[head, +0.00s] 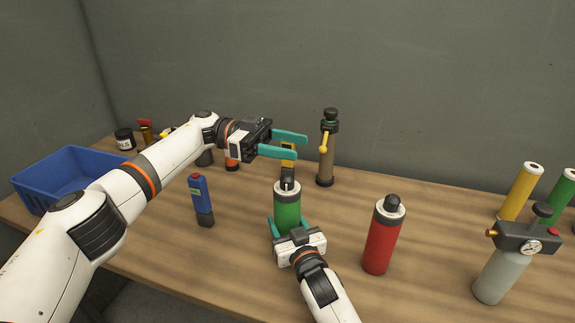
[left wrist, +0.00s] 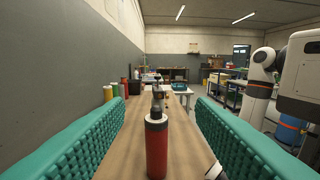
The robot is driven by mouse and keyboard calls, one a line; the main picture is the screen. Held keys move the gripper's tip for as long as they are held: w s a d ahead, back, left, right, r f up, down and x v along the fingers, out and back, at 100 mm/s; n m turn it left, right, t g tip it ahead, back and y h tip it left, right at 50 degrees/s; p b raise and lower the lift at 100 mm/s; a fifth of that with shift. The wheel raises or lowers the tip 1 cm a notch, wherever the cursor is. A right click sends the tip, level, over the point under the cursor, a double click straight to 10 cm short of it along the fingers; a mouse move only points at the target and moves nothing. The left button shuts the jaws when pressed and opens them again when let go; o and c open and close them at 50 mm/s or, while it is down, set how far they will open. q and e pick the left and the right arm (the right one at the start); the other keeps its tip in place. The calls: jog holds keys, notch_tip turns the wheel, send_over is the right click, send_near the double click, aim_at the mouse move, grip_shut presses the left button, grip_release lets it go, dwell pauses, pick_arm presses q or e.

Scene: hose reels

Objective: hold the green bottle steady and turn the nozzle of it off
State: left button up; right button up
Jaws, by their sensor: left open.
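The green bottle (head: 287,208) stands upright on the table in the head view, with a grey collar and a black top. A black and yellow nozzle piece (head: 288,166) rises above it, partly hidden by a left finger. My right gripper (head: 288,224) has its teal fingers against both sides of the bottle's lower body. My left gripper (head: 301,145) is open and empty, its fingers pointing right at the height of the nozzle's upper part. I cannot tell whether it touches the nozzle. The green bottle is not visible between the fingers in the left wrist view.
A red bottle (head: 382,237) stands to the right; it also shows in the left wrist view (left wrist: 156,146). A brown bottle with a yellow lever (head: 326,155) stands behind. A blue bottle (head: 201,200) and blue crate (head: 70,172) are left. A grey gauge cylinder (head: 497,273) is right.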

pick_arm(q)
jog(key=shift+r, duration=0.95)
jog(key=shift+w+d+f+t, duration=0.1)
jog(key=shift+w+d+t, duration=0.15)
jog(key=shift+d+t, duration=0.2)
jog(key=w+d+f+m+t+h, duration=0.1)
jog(key=w+d+m+t, duration=0.1)
jog(key=w+d+t, duration=0.45)
jog(key=m+t+y, duration=1)
jog(key=t+y, duration=0.7)
jog(key=y, duration=0.4)
send_near(286, 176)
jog(key=w, duration=0.3)
jog(key=w+a, duration=0.1)
jog(key=w, duration=0.7)
jog(key=shift+w+a+f, duration=0.15)
jog(key=shift+a+f, duration=0.25)
